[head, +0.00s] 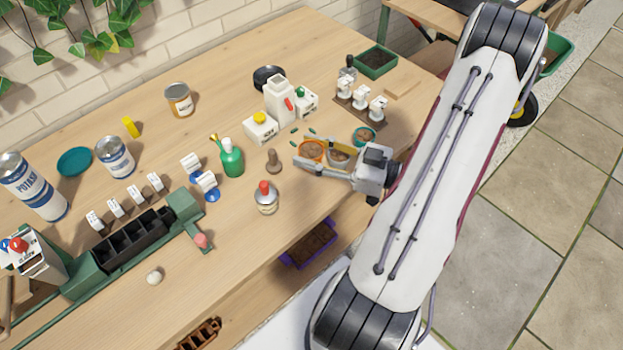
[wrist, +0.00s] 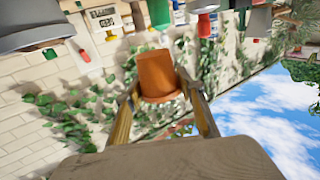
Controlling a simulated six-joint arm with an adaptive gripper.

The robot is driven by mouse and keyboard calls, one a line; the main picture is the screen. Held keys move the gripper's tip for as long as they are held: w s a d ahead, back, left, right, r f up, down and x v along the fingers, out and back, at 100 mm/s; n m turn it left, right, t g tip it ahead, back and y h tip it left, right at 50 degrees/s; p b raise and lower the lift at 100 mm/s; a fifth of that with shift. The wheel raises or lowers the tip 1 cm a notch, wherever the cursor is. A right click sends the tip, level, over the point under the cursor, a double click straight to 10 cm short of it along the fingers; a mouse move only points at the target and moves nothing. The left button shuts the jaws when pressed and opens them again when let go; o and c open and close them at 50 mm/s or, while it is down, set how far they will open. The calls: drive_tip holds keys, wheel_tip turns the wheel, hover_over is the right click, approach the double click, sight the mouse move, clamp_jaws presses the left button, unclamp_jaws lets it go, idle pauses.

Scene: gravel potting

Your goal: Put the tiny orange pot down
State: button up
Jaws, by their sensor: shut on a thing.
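The tiny orange pot (head: 313,151), filled with brown material, is between the yellow fingers of my gripper (head: 301,150) at the right-centre of the bench in the head view. My gripper is shut on it. The wrist view shows the pot's orange outer wall (wrist: 160,74) between the two fingertips (wrist: 158,88). I cannot tell from the head view whether its base touches the bench or hangs just above it.
A small teal pot (head: 365,136) stands close beyond my gripper. A brown pestle-like piece (head: 273,161) and a red-capped bottle (head: 266,198) stand to the left. White cartons (head: 261,128) are behind. Bare wooden bench (head: 310,200) lies in front.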

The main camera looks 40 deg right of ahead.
drive_tip(key=shift+f, duration=2.6)
drive_tip(key=shift+f, duration=1.9)
drive_tip(key=shift+f, duration=0.15)
drive_tip(key=o, duration=1.1)
drive_tip(key=shift+o, duration=0.2)
drive_tip(key=shift+s, duration=0.1)
drive_tip(key=shift+v, duration=3.85)
